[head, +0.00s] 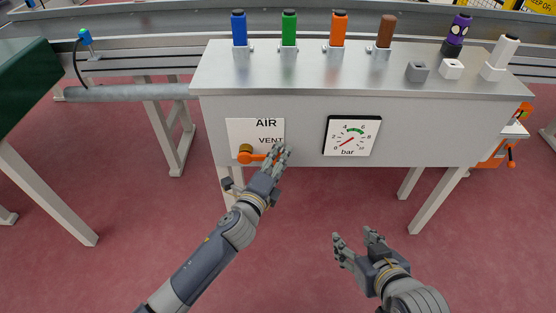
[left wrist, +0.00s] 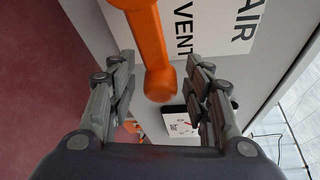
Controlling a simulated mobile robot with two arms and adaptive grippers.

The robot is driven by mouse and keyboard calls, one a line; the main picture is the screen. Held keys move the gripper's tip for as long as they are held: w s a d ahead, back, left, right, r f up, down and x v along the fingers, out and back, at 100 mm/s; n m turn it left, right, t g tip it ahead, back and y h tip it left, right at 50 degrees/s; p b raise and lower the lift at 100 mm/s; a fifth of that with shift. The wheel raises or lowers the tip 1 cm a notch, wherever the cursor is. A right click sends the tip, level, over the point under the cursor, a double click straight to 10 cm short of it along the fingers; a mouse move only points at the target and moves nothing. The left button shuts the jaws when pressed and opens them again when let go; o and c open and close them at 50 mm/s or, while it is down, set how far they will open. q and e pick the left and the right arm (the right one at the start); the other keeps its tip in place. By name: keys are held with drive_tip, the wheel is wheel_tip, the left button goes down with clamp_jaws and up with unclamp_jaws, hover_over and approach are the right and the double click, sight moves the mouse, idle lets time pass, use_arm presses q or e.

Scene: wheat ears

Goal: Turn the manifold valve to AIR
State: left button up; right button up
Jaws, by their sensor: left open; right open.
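The manifold valve has a brass hub (head: 245,149) and an orange handle (head: 251,158) on a white label plate (head: 240,130) on the cabinet front. The handle points to the right, below the word VENT; AIR stands above VENT. My left gripper (head: 278,152) is open at the handle's right end, which it partly hides in the head view. In the left wrist view the orange handle (left wrist: 153,50) reaches between the two spread fingers (left wrist: 160,75), with no clear contact. My right gripper (head: 354,236) is open and empty, low in front of the cabinet.
A pressure gauge (head: 351,135) sits right of the plate, its needle at the low end. Coloured cylinders, such as the green one (head: 289,28), stand on the cabinet top (head: 330,77). A dark green table (head: 25,80) is at left. The red floor in front is clear.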

use_arm(q)
clamp_jaws()
